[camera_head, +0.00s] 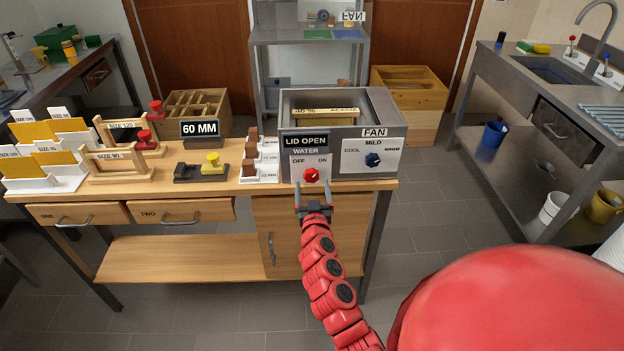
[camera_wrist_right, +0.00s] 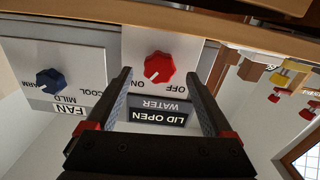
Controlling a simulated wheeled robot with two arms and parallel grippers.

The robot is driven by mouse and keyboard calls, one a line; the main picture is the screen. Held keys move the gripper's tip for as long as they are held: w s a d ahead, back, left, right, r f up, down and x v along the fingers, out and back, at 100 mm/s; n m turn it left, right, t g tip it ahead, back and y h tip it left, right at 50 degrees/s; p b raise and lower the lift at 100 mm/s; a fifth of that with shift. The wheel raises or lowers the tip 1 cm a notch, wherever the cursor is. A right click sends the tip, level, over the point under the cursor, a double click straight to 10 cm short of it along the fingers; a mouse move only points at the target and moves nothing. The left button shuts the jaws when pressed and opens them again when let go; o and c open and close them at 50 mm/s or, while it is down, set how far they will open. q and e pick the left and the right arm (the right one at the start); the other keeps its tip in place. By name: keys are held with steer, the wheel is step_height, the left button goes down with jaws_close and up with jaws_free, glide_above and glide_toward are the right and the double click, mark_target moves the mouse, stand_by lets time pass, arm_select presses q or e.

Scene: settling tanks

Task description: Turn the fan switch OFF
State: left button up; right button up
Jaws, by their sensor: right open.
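A grey open-topped tank (camera_head: 350,104) stands at the bench's right end. Its right front panel, under a FAN label (camera_head: 374,132), has a blue knob (camera_head: 372,160) marked COOL, MILD and WARM. Its left panel, under a LID OPEN sign (camera_head: 306,141), has a red knob (camera_head: 311,175) marked WATER, OFF and ON. My right gripper (camera_head: 316,188) is open and empty just in front of the red knob. In the right wrist view the red knob (camera_wrist_right: 158,67) shows between and beyond the fingertips (camera_wrist_right: 158,78); the blue knob (camera_wrist_right: 49,82) is off to the left. My left gripper is out of view.
A sink bench (camera_head: 545,90) stands right, across clear floor.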

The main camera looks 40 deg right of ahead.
mark_target(312, 176)
steer(key=shift+x, duration=1.45)
jaws_close()
